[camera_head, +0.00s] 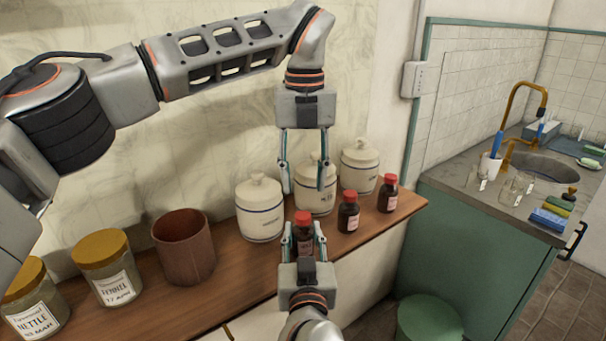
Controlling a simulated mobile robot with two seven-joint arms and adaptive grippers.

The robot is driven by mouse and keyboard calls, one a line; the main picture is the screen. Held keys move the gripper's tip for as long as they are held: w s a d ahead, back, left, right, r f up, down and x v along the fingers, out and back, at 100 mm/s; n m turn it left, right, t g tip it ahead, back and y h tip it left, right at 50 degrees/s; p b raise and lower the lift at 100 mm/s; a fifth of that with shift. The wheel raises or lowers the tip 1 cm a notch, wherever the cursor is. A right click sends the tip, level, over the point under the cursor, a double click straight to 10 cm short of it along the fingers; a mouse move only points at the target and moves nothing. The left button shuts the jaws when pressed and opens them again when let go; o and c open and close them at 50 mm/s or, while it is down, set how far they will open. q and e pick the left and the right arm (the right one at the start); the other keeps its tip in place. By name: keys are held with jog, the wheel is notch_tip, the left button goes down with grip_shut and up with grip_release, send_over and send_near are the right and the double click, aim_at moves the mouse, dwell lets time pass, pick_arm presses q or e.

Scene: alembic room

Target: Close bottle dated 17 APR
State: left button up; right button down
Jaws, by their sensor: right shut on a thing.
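Three small dark brown bottles with red caps stand in a row on the wooden shelf. The nearest bottle (303,246) stands between the fingers of my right gripper (304,234), which is shut on it from the front. Its red cap (302,217) sits on top; I cannot tell how tightly. The middle bottle (347,214) and the far bottle (387,197) stand to its right, both with red caps on. The dates on their labels are too small to read. My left gripper (304,187) is open and empty, pointing down above the nearest bottle's cap.
Three white lidded jars (259,212) stand behind the bottles. A brown pot (184,250), a fennel jar (107,268) and a nettle jar (36,305) stand to the left. The wooden shelf (240,272) has bare room before the pot. A sink counter (470,185) is at right.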

aim_at(303, 215)
pick_arm(q)
jog(key=n, duration=0.6)
jog(key=shift+a+r, duration=0.1)
jog(key=shift+r, duration=0.1)
jog(key=shift+w+f, duration=0.1)
jog(key=shift+f, duration=3.9)
grip_shut()
